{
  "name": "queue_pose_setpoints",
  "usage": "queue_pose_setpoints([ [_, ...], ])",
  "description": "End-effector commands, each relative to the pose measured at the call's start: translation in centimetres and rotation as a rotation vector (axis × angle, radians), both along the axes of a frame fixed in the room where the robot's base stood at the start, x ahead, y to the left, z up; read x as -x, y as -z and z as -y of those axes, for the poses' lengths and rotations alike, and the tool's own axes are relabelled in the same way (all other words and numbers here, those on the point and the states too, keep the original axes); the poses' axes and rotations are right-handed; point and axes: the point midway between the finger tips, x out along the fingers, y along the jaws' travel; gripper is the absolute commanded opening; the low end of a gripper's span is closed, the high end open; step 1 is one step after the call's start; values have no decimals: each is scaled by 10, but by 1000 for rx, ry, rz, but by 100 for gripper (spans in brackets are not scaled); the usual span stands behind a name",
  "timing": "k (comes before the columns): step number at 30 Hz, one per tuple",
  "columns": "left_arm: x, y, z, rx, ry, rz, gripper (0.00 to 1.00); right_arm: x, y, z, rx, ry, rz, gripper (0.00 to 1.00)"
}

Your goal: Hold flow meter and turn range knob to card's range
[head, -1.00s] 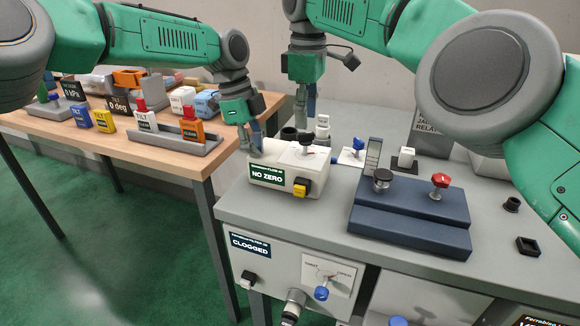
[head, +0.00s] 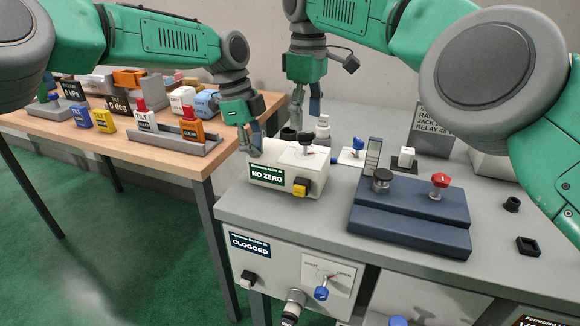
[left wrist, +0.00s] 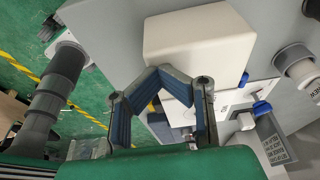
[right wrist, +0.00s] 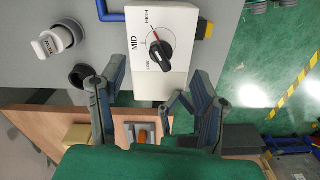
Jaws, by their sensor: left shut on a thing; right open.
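The flow meter (head: 284,182) is a cream box on the grey bench, its front display reading "NO ZERO". Its black range knob (right wrist: 159,52) has a red pointer; in the right wrist view the pointer lies near MID, toward HIGH. My left gripper (head: 248,146) is shut on the flow meter's left rear part; the box (left wrist: 200,42) fills the upper middle of the left wrist view. My right gripper (head: 300,122) is open and empty, behind and above the meter, apart from the knob.
A dark blue stepped block (head: 410,241) with black and red knobs stands right of the meter. A grey switch (head: 322,126) and a black cup (head: 289,134) stand behind it. The "CLOGGED" panel (head: 250,244) is on the bench front. A wooden table (head: 190,157) stands left.

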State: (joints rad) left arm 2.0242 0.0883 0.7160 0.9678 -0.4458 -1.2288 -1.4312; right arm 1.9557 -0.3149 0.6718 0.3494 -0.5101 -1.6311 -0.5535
Motion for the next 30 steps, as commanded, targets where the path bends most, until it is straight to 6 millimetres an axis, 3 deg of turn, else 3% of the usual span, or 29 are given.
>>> queue_pose_setpoints([
  [9, 1, 4, -1, -5, 1, -6, 0, 3, 1, 1, 0, 576, 0, 57],
  [15, 1, 4, -1, -5, 1, -5, 0, 4, 2, 0, -1, 804, 1, 57],
  [20, 1, 4, -1, -5, 1, -5, 0, 4, 7, 0, 2, 862, 0, 57],
  [30, 1, 4, -1, -5, 1, -5, 0, 5, 42, 0, 2, 862, 0, 57],
])
